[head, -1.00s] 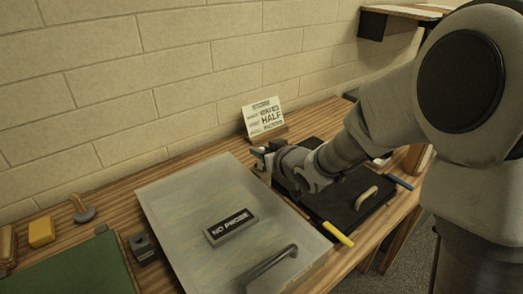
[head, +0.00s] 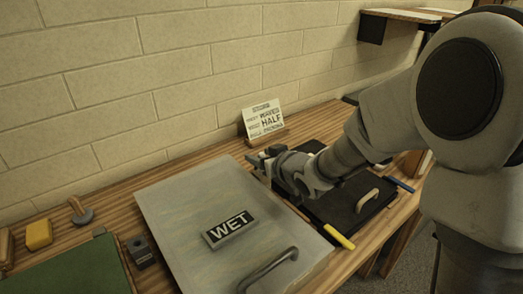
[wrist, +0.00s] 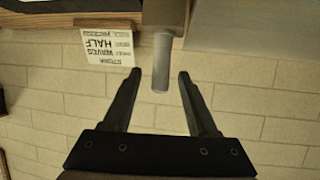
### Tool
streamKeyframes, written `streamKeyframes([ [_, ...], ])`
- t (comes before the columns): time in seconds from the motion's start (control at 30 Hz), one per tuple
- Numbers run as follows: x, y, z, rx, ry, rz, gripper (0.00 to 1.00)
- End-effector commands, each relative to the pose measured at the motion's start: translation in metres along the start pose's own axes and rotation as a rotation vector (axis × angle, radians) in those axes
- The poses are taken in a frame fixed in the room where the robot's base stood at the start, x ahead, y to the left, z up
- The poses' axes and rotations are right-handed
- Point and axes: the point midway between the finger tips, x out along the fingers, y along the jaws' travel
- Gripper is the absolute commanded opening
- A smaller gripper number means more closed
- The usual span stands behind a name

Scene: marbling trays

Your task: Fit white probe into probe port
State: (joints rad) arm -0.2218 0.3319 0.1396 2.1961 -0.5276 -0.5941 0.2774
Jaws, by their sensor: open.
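The white probe (wrist: 161,65) is a pale cylinder in the upside-down wrist view. Its near end stands out from a grey block (wrist: 165,13), which I take to be the probe port, and its other end is hidden in that block. My gripper (wrist: 159,73) is open. Its fingers are on either side of the probe's free end in the picture, with a visible gap to each. In the head view my gripper (head: 262,161) is at the far right corner of the grey tray lid (head: 185,207), and hides most of the port area. The label (head: 230,227) on the lid reads WET.
A printed card (head: 263,118) stands against the wall behind my gripper. A black lid (head: 340,207) lies to the right under my arm, with a yellow stick (head: 339,237) and a blue stick (head: 401,184) near it. A yellow block (head: 39,235) sits far left.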

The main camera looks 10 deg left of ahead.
Motion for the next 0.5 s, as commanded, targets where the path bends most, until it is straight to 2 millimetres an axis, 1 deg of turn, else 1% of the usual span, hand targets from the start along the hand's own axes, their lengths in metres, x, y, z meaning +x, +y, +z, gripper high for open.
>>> streamKeyframes([
  [0.17,-0.007,0.001,-0.001,0.0,0.001,0.001,0.59],
  [0.27,-0.021,0.001,-0.002,0.0,0.002,0.002,0.59],
  [0.5,-0.071,0.001,-0.003,-0.001,0.002,0.003,0.59],
])
